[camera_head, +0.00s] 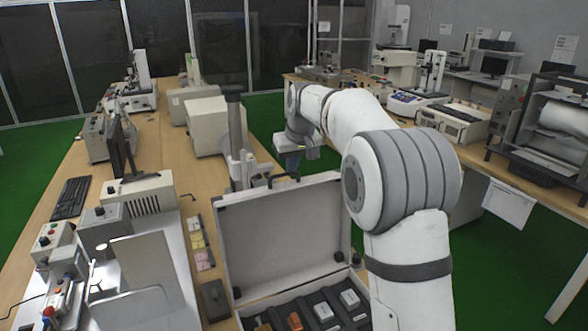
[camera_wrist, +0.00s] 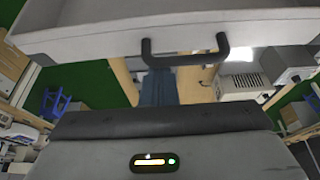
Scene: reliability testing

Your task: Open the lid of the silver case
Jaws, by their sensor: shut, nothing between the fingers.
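The silver case (camera_head: 290,300) stands on the wooden bench with its lid (camera_head: 285,235) raised steeply, its pale inner face showing. The dark handle (camera_head: 284,178) is at the lid's top edge. In the wrist view the lid (camera_wrist: 90,36) spans the top, with the handle (camera_wrist: 185,56) below its edge. My gripper (camera_head: 292,163) is just beyond and above the lid's top edge, near the handle. Its blue-grey fingers (camera_wrist: 158,76) are shut and hold nothing. They appear close to the handle; contact cannot be told. My arm hides the case's right side.
The open base holds a dark insert with orange and white items (camera_head: 322,310). A grey column (camera_head: 236,140) and a beige box (camera_head: 207,125) stand behind the lid. A laptop-like panel (camera_head: 147,265) and small instruments lie left. Green floor separates the benches.

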